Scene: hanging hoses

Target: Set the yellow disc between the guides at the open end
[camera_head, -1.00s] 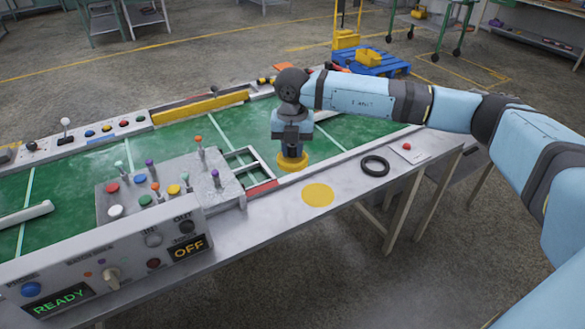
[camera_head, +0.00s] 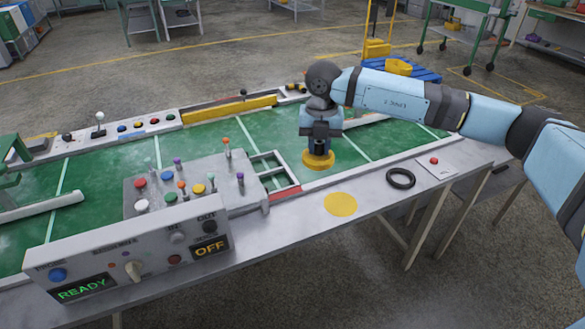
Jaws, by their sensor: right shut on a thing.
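My right gripper (camera_head: 319,147) points down and is shut on the yellow disc (camera_head: 318,161). The disc is level, over the green belt just right of the white guides (camera_head: 273,170). It looks apart from the guides; the gap below it is hard to judge. The guides reach right from a grey block with coloured pegs, and a red strip (camera_head: 285,194) marks the near one. A flat yellow circle (camera_head: 340,204) lies bare on the table's front ledge. My left gripper is not in view.
A black ring (camera_head: 401,178) and a white plate with a red button (camera_head: 434,163) lie on the right ledge. The peg block (camera_head: 180,190) stands left of the guides. A control panel (camera_head: 128,258) reads READY and OFF. The green belt behind the disc is clear.

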